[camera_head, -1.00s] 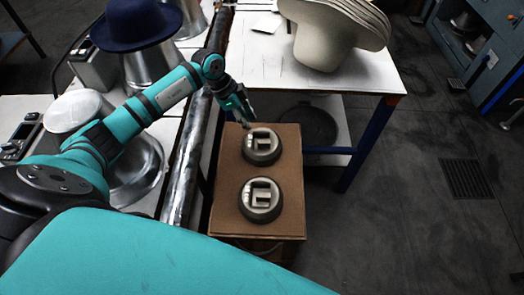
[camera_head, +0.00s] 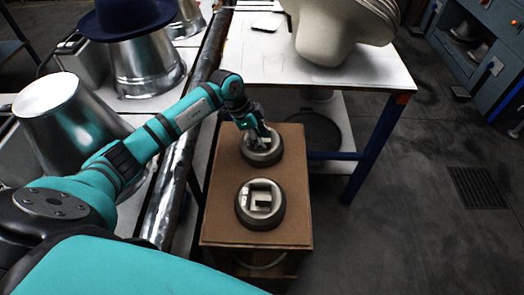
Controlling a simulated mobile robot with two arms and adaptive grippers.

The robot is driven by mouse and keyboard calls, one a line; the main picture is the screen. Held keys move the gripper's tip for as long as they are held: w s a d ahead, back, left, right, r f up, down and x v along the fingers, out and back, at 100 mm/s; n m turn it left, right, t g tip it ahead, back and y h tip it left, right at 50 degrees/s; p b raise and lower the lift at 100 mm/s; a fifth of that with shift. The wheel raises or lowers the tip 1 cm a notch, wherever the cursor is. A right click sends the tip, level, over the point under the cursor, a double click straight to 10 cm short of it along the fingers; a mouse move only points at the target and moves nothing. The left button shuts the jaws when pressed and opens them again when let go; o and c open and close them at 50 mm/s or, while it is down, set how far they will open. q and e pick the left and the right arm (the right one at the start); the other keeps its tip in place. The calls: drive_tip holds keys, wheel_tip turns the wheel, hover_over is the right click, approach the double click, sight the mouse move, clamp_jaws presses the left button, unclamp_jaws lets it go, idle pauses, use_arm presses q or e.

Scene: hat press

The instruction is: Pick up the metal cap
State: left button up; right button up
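Two round metal caps with dark rims and raised grips on top sit on a brown board, the far cap (camera_head: 262,158) and the near cap (camera_head: 260,204). My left gripper (camera_head: 262,141) is over the far cap, its fingers pointing down at the raised grip and covering part of it. The fingers are small and dark there, so I cannot tell whether they are open or shut, or whether they touch the cap. The near cap stands clear of the gripper. My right gripper is not in view.
The brown board (camera_head: 222,225) tops a low stand. A white table (camera_head: 350,75) with pale stacked hat forms (camera_head: 335,30) stands behind it. A metal pipe (camera_head: 165,205) runs along the left. Silver hat moulds and a blue hat (camera_head: 128,18) are farther left. Floor is free at right.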

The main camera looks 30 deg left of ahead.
use_arm(q)
clamp_jaws()
drive_tip(key=shift+r, duration=0.15)
idle(0.4)
